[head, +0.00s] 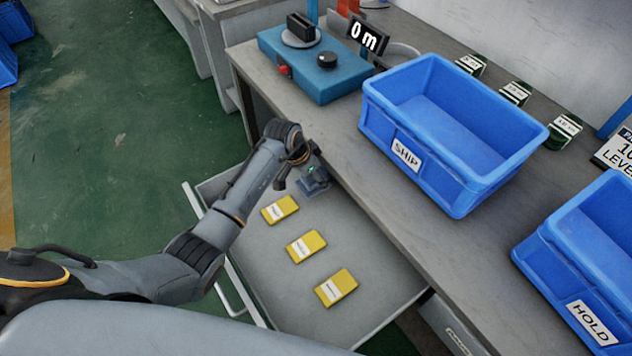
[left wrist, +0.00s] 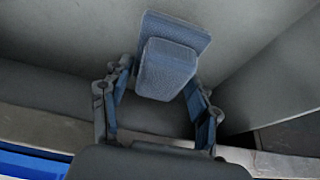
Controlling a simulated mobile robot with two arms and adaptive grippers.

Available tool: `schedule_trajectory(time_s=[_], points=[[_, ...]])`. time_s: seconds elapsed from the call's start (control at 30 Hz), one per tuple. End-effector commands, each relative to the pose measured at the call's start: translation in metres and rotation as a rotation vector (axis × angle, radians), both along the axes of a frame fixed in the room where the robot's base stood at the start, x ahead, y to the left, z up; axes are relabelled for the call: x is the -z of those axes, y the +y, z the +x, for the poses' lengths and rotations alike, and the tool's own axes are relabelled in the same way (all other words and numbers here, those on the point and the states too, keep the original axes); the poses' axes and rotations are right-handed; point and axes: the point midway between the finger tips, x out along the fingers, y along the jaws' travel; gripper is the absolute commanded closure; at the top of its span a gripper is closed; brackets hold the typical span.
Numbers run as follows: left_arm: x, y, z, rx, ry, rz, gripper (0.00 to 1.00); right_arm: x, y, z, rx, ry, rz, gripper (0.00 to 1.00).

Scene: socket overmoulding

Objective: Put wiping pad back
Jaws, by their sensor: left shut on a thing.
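The wiping pad (left wrist: 168,65) is a blue-grey block with a thinner plate behind it. In the left wrist view it sits between the fingers of my left gripper (left wrist: 155,100), which is shut on it. In the head view my left gripper (head: 300,172) is over the far end of the open drawer (head: 275,245), beside the bench edge. The pad (head: 314,186) shows there as a small dark blue-grey shape at the gripper. Whether it touches the drawer floor I cannot tell. My right gripper is not in view.
Several yellow labelled packs, such as the middle one (head: 306,246), lie in a row in the drawer near the pad. The bench (head: 385,215) overhangs the drawer. On it stand the blue SHIP bin (head: 400,150), the HOLD bin (head: 550,270) and a blue device (head: 310,65).

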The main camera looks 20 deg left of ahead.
Motion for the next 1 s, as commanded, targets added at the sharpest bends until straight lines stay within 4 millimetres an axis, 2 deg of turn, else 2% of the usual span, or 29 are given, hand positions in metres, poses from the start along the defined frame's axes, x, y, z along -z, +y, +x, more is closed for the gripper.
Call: schedule_trajectory(time_s=[0.1,0.2,0.53,0.57,0.67,1.0], points=[[0.022,0.0,-0.002,-0.001,0.005,-0.001,0.69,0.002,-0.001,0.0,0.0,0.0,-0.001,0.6],[0.032,0.0,-0.001,0.0,0.001,-0.001,0.69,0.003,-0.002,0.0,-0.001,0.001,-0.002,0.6],[0.036,0.0,-0.001,0.0,0.001,-0.001,0.69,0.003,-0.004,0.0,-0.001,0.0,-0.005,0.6],[0.036,0.0,-0.001,0.0,0.001,-0.001,0.38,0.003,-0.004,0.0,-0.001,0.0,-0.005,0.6],[0.036,0.001,-0.001,0.0,0.001,-0.001,0.17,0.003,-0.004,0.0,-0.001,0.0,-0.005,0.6],[0.034,0.0,-0.001,0.0,0.0,-0.001,0.17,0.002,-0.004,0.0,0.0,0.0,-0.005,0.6]])
